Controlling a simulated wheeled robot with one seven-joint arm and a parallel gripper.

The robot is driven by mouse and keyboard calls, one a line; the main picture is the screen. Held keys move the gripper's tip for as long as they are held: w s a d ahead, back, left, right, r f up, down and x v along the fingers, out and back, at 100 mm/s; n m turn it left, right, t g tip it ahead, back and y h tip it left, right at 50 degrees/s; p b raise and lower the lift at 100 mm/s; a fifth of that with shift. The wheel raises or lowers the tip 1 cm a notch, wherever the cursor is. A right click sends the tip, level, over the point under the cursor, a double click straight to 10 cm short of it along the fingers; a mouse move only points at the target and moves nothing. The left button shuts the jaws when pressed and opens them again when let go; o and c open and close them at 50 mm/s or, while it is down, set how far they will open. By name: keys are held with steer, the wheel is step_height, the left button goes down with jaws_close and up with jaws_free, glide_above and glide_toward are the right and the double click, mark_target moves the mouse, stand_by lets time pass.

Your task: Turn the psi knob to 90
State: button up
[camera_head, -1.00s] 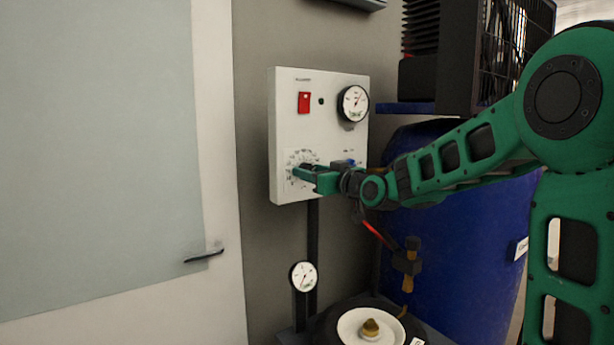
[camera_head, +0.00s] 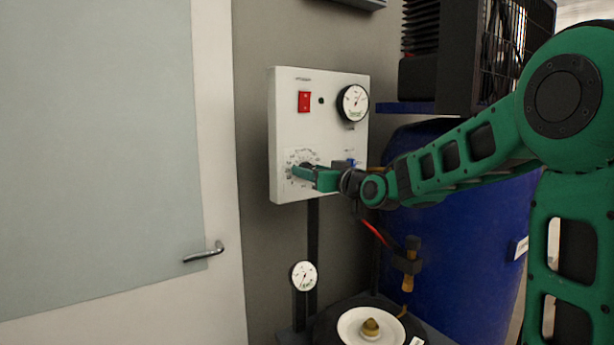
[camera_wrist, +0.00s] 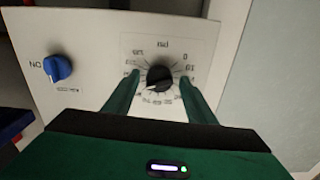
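The black psi knob (camera_wrist: 160,78) sits on a white dial plate with printed numbers, on the lower part of the white control panel (camera_head: 285,120). A pale mark shows at its lower left edge in the wrist view. The number it points to is too blurred to read. My gripper (camera_wrist: 159,76) is open around the knob, one green finger on each side, with a visible gap to it on both sides. In the head view my gripper (camera_head: 294,172) reaches the dial from the right and hides the knob.
A blue knob (camera_wrist: 57,68) marked ON is beside the dial plate. The panel also carries a red switch (camera_head: 304,101) and a round gauge (camera_head: 353,103). A second gauge (camera_head: 304,276) stands below. A blue barrel (camera_head: 460,240) is behind my arm; a door (camera_head: 100,150) is left.

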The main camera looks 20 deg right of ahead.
steer(key=v, duration=1)
steer(key=shift+s, duration=0.35)
steer(key=shift+d, duration=0.1)
